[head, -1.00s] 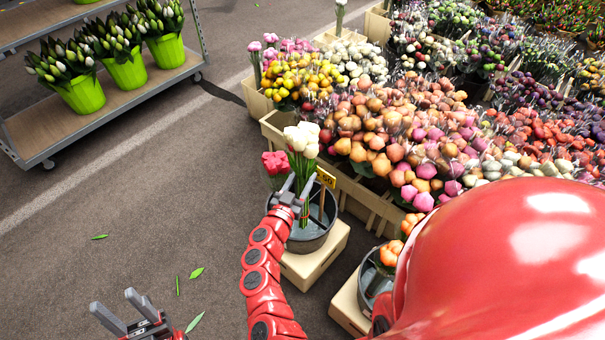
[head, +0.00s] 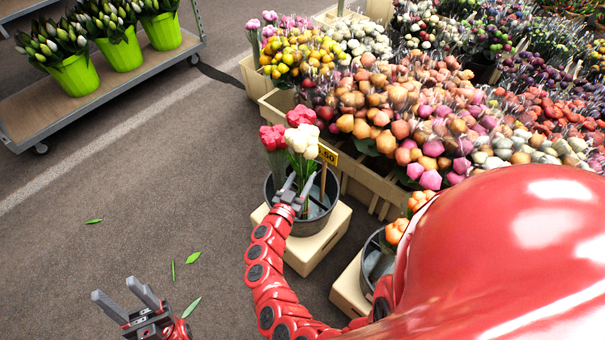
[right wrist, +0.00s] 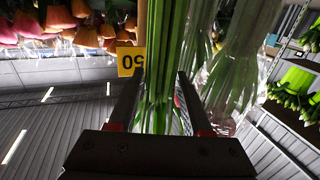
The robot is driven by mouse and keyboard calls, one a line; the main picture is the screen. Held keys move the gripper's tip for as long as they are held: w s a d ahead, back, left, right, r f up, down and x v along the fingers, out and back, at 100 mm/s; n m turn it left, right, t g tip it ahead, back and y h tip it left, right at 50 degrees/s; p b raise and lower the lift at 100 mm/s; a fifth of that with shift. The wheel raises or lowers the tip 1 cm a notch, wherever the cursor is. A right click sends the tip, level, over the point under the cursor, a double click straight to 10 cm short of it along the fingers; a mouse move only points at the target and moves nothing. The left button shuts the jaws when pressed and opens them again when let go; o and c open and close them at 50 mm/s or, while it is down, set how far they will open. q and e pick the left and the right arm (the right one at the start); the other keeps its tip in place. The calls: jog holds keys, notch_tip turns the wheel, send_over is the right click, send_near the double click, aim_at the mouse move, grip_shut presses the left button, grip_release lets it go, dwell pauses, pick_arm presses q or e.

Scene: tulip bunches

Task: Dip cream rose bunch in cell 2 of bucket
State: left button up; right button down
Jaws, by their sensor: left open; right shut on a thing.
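The cream rose bunch (head: 303,141) is upright over the grey bucket (head: 273,207), its green stems reaching down within the bucket's opening. How deep the stem ends sit is hidden. My right gripper (head: 291,192) is shut on these stems at the bucket's near side; in the right wrist view the green stems (right wrist: 165,70) run between its fingers. The bucket's cell dividers are mostly hidden. My left gripper (head: 128,298) is open and empty at the lower left.
The bucket stands on a cream block (head: 318,247). A yellow price sign (head: 328,155) is close to the right of the bunch. A second bucket (head: 371,262) with orange flowers stands at right. Crates of flowers fill the back right.

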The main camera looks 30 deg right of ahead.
aim_at(300, 192)
jog(key=shift+f+b, duration=1.5)
jog(key=shift+f, duration=1.3)
jog(key=shift+r, duration=0.15)
notch_tip(300, 192, up, 20)
jog(key=p, duration=1.9)
